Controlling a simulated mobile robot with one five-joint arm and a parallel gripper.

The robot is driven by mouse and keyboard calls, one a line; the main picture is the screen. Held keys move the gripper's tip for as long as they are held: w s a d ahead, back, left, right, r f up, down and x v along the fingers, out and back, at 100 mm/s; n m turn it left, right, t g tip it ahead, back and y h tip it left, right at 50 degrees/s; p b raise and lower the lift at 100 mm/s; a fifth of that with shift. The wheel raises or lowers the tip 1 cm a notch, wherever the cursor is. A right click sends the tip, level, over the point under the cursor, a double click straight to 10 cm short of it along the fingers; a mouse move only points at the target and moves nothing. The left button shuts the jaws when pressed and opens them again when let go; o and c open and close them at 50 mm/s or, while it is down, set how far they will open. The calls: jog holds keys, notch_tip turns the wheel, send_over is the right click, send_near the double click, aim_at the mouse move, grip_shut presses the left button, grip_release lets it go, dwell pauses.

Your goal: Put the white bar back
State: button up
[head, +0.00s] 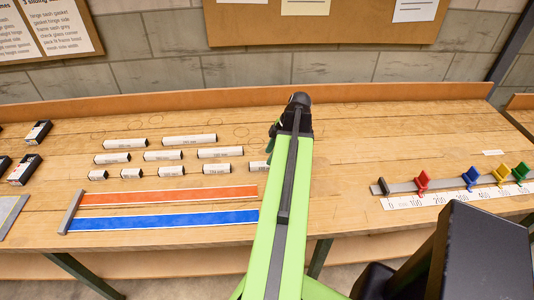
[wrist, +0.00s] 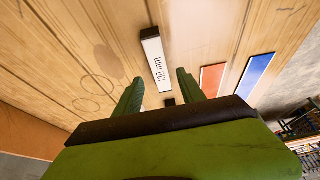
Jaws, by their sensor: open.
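Several white bars with black ends lie on the wooden bench in the head view, in loose rows of differing lengths; one is the long bar (head: 190,140) at the back. Another bar (head: 258,166) is partly hidden behind my arm. In the wrist view, a white bar marked 130 mm (wrist: 157,60) lies ahead of my gripper (wrist: 159,73), roughly in line with the gap between the fingers. My gripper is open, and nothing is seen held in it.
An orange strip (head: 168,195) and a blue strip (head: 164,220) lie at the front, by a grey stop (head: 70,212). A scale (head: 460,194) with coloured clips stands at the right. Black-and-white boxes (head: 38,132) lie far left. The bench right of my arm is mostly clear.

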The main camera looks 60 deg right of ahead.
jog(key=p+v, duration=0.5)
jog(key=v, duration=0.2)
jog(key=shift+r, duration=0.1)
jog(key=w+a+f+m+g, duration=0.1)
jog(key=w+a+m+g, duration=0.2)
jog(key=w+a, duration=1.6)
jog(key=w+a+m+h, duration=0.1)
jog(key=w+a+m, duration=0.1)
jog(key=a, duration=1.4)
jog(key=w+a+m+h, duration=0.1)
jog(key=w+a, duration=0.3)
jog(key=a, duration=1.3)
jog(key=shift+w+a+f+m+g+h, duration=0.2)
jog(key=shift+w+f+m+g+h, duration=0.15)
jog(key=shift+m, duration=0.25)
jog(key=shift+s, duration=0.1)
